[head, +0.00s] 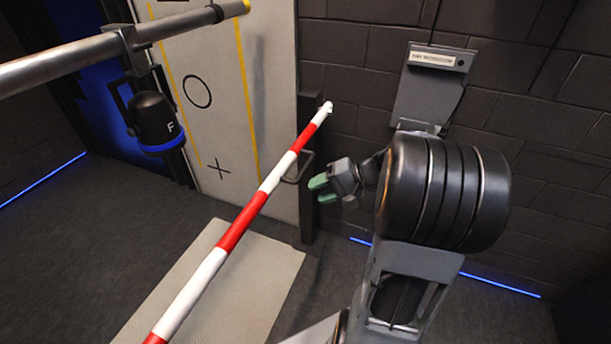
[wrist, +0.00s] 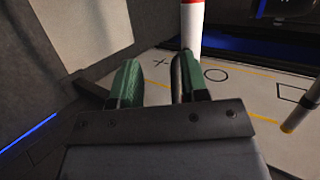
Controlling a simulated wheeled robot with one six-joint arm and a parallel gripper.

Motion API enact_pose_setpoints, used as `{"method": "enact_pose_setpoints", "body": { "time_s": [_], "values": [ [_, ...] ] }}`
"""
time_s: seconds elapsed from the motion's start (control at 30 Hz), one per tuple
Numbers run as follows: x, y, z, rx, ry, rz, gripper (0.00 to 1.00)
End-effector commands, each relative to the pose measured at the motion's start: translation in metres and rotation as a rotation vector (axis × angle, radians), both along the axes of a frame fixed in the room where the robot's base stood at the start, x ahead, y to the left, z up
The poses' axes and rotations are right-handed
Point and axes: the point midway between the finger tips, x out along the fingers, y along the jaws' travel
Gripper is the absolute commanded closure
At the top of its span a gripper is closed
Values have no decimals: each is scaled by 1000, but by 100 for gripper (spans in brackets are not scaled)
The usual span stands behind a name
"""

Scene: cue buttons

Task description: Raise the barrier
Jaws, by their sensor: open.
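The barrier (head: 236,229) is a long red and white striped pole. It runs diagonally across the head view, and its far end lies near a dark post (head: 309,170) at the wall. My gripper (head: 319,189) is to the right of the pole, near that post, with its green fingertips pointing left towards the pole. The fingers are apart and hold nothing. In the wrist view my gripper (wrist: 157,85) shows two green fingers, and a white and red piece of the barrier (wrist: 192,28) stands just beyond the right finger. Whether they touch is hard to tell.
A grey wall box (head: 432,85) with a label hangs on the brick wall, partly behind my arm. A pale panel with a circle, a cross and yellow lines (head: 205,120) stands behind the pole. A black lamp marked F (head: 157,120) hangs from a metal bar (head: 75,62) at upper left.

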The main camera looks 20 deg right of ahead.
Motion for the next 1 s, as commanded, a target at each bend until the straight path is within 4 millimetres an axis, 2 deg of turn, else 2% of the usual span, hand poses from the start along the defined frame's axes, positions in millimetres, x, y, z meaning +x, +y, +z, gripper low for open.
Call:
{"method": "enact_pose_setpoints", "body": {
  "time_s": [0.03, 0.1, 0.2, 0.3, 0.43, 0.8, 1.0],
  "values": [
    [7, -24, -6, 67, -48, -71, 59],
    [13, -50, -6, 134, -122, -145, 59],
    [17, -78, -5, 189, -206, -223, 59],
    [23, -89, -5, 215, -253, -263, 59],
    [35, -83, -7, 223, -270, -274, 59],
    [86, -35, -22, 222, -265, -271, 59],
    [106, -17, -28, 220, -266, -274, 59]
  ]
}}
